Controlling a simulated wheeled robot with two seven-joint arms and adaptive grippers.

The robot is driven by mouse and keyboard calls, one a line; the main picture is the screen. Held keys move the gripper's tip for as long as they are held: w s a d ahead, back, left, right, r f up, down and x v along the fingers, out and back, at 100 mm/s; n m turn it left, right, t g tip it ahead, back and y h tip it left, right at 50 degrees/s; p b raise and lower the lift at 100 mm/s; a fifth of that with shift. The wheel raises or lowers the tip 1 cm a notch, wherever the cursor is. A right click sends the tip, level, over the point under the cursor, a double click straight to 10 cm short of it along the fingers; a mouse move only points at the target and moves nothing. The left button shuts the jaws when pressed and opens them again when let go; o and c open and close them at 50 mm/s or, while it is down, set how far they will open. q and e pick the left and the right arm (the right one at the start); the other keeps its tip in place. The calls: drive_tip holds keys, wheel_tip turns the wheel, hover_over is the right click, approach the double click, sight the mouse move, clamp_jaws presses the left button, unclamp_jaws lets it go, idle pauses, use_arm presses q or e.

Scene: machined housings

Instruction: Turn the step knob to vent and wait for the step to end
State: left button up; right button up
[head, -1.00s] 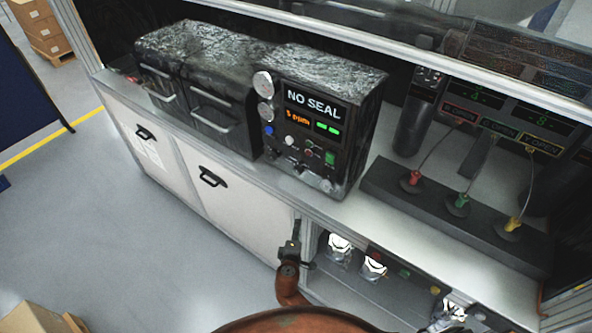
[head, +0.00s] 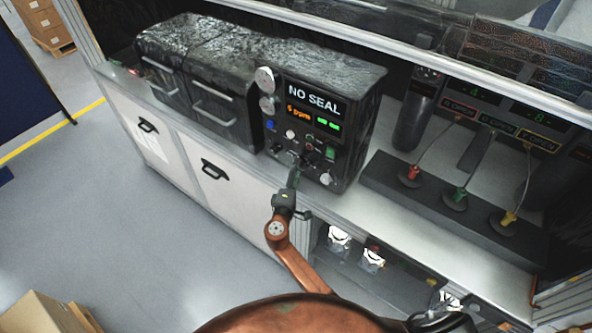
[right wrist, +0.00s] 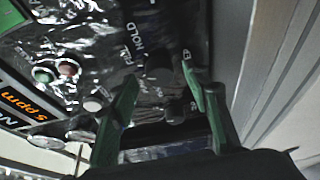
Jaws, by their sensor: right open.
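The black control box (head: 362,115) stands on the bench with a NO SEAL display, gauges, buttons and knobs on its front. My right gripper (head: 294,163) reaches up to the lower part of this panel. In the right wrist view its two green fingers (right wrist: 160,75) are apart. A dark knob (right wrist: 157,66), beside the printed words FILL and HOLD, shows between and beyond the fingertips. I cannot tell whether they touch it, or where its pointer is. In the head view the gripper partly covers this area. My left gripper is not in view.
A dark box with handles (head: 190,70) stands left of the control box. To the right, a dark block (head: 430,200) carries red, green and yellow plugs with cables. White cabinet fronts (head: 215,185) lie below the bench edge. The floor at left is mostly clear.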

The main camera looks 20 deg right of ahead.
drive_tip(key=shift+w+d, duration=0.25)
drive_tip(key=shift+w, duration=0.15)
drive_tip(key=shift+c, duration=0.3)
drive_tip(key=c, duration=1.1)
